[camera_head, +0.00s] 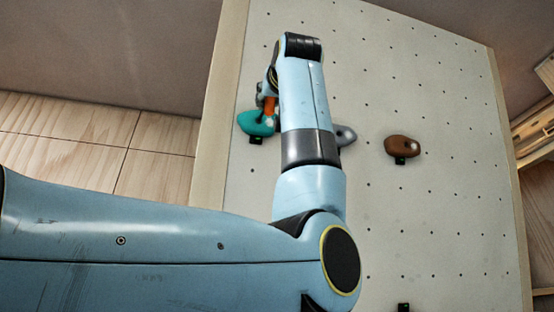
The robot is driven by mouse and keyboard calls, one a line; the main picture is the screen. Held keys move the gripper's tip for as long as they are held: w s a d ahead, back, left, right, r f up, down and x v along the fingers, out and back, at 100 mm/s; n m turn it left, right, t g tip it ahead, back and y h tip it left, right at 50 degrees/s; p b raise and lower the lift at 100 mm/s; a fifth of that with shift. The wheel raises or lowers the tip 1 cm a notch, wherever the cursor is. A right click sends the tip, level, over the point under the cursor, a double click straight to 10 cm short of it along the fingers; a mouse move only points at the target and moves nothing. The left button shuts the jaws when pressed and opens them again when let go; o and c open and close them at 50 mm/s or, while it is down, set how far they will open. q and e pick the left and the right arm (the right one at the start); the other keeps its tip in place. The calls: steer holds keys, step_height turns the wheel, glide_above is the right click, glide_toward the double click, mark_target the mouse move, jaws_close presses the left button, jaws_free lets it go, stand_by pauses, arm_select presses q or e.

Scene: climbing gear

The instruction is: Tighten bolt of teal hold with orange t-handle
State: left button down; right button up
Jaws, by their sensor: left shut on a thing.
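The teal hold (256,123) is mounted on the pale climbing panel (430,90), left of my raised left arm. The orange t-handle (270,104) shows as a short orange piece just above and against the teal hold. My left gripper (266,94) is shut on the orange t-handle and sits close to the panel, partly hidden by my own forearm. The bolt and the tip of the t-handle are hidden, so I cannot tell whether they are engaged. My right gripper is not in view.
A grey-purple hold (345,135) is partly behind my left arm. A brown hold (403,146) sits farther right on the panel. A small black piece (404,307) shows at the bottom. Wooden framing (535,125) stands at the right edge. The panel's upper right is clear.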

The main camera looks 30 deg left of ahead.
arm_select(q)
steer(key=shift+w+a, duration=0.15)
steer(key=shift+a, duration=0.15)
steer(key=shift+r, duration=0.15)
steer(key=shift+w+a+r+p, duration=0.15)
steer(key=shift+w+a+p, duration=0.1)
steer(key=shift+w+p, duration=0.15)
steer(key=shift+a, duration=0.2)
steer(key=shift+d, duration=0.1)
